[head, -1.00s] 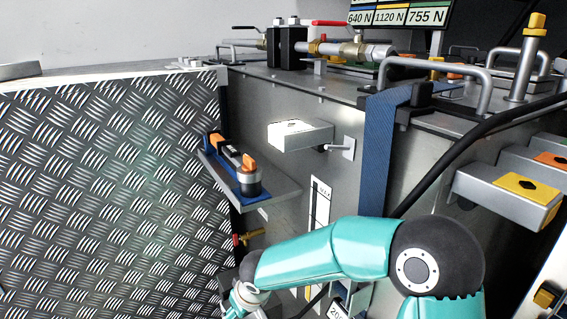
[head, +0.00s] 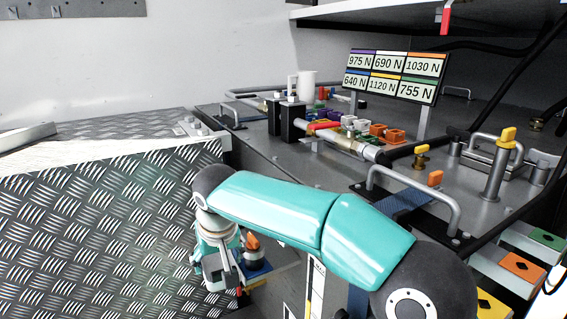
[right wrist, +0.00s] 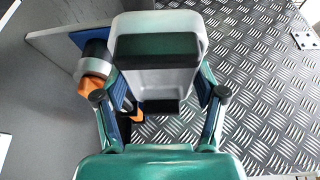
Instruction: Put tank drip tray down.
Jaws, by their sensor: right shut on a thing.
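My right gripper (head: 217,280) reaches in from the right and points down, in front of the checker-plate wall and beside a small side shelf. In the right wrist view its two teal fingers (right wrist: 162,97) are closed on the sides of a light grey piece with a dark, rounded top, seemingly the tank drip tray (right wrist: 157,78). In the head view the gripper and wrist mostly hide the held piece. What is under it cannot be told. My left gripper is not in view.
The side shelf (head: 275,279) carries a blue-based device with an orange knob (head: 252,242), close to my gripper. The checker-plate wall (head: 90,230) stands to the left. The tank top (head: 260,140) holds pipes, valves, handles and a force sign (head: 392,77).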

